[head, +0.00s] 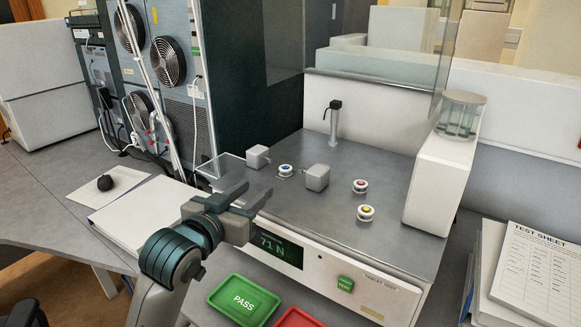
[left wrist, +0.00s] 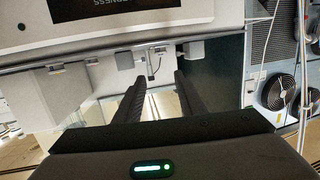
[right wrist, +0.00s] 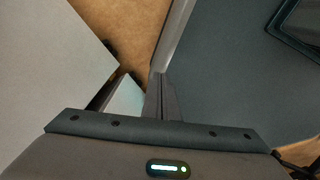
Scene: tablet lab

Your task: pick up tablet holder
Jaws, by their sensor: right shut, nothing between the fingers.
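No thing is plainly marked as the tablet holder. My left gripper (head: 258,189) is open and empty, over the tester's front left edge, short of the blue-centred holder. Its spread fingers also show in the left wrist view (left wrist: 157,82). My right gripper (right wrist: 161,78) is shut and empty in the right wrist view, away from the holders.
Two grey blocks (head: 257,157) (head: 317,177) flank the blue-centred holder. A small black-topped post (head: 334,122) stands behind. A white housing (head: 436,178) with a clear ribbed container (head: 461,114) bounds the right. A green PASS tray (head: 244,300) and a red tray (head: 299,318) lie in front.

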